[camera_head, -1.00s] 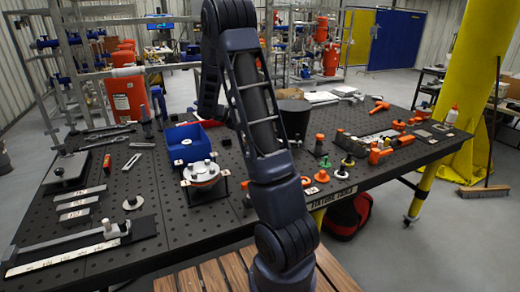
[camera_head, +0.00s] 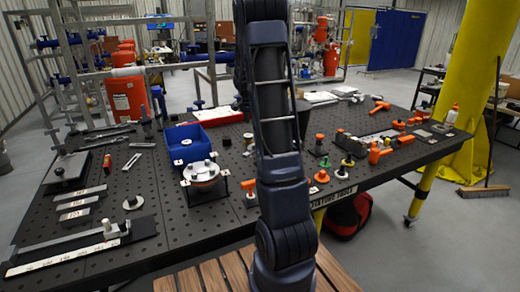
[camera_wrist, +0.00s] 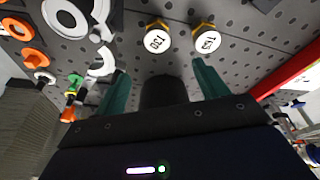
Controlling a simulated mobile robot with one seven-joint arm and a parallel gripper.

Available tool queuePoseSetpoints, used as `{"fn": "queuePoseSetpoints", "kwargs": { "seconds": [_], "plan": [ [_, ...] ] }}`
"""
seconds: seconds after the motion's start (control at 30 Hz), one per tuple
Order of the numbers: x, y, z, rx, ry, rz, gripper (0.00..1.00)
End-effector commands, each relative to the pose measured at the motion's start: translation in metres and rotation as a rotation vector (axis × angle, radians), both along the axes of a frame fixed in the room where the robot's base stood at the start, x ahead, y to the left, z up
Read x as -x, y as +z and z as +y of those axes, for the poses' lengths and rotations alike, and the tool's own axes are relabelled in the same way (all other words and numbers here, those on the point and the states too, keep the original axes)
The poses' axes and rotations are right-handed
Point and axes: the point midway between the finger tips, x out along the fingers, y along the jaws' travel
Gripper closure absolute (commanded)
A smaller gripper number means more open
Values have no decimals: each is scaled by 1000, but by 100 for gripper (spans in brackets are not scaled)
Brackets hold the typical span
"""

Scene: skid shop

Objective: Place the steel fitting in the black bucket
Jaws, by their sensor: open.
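My gripper (camera_wrist: 161,70) is open, with its two green fingers apart in the wrist view. A dark rounded shape (camera_wrist: 164,92) shows between the fingers; I cannot tell whether it is the bucket. In the head view my upright arm hides the gripper and most of the black bucket; a dark sliver of the bucket (camera_head: 303,110) seems to show at the arm's right edge. I cannot single out the steel fitting among the small metal parts on the perforated table (camera_head: 165,215).
A blue bin (camera_head: 188,143) and a flanged part on a stand (camera_head: 201,172) are left of my arm. Orange clamps (camera_head: 380,152) and small knobs lie to the right. Two white-capped pieces (camera_wrist: 157,41) (camera_wrist: 207,41) stand beyond the fingers in the wrist view.

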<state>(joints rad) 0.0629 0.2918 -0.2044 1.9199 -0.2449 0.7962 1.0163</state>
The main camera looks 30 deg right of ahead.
Motion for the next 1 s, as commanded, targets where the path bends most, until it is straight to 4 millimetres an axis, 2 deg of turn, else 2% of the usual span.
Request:
{"fn": "queuePoseSetpoints", "kwargs": {
  "seconds": [0.03, 0.07, 0.1, 0.2, 0.47, 0.73, 1.0],
  "plan": [
    [-2, 3, -3, -20, -62, -33, 27],
    [-2, -3, -3, -27, -80, -39, 27],
    [-1, -18, -2, -24, -71, -30, 27],
    [-2, -37, -1, -23, -66, -32, 27],
    [-3, -59, -5, -21, -65, -31, 27],
    [-6, -95, -14, -21, -64, -30, 27],
    [-6, -110, -21, -20, -64, -31, 27]
  ]
}}
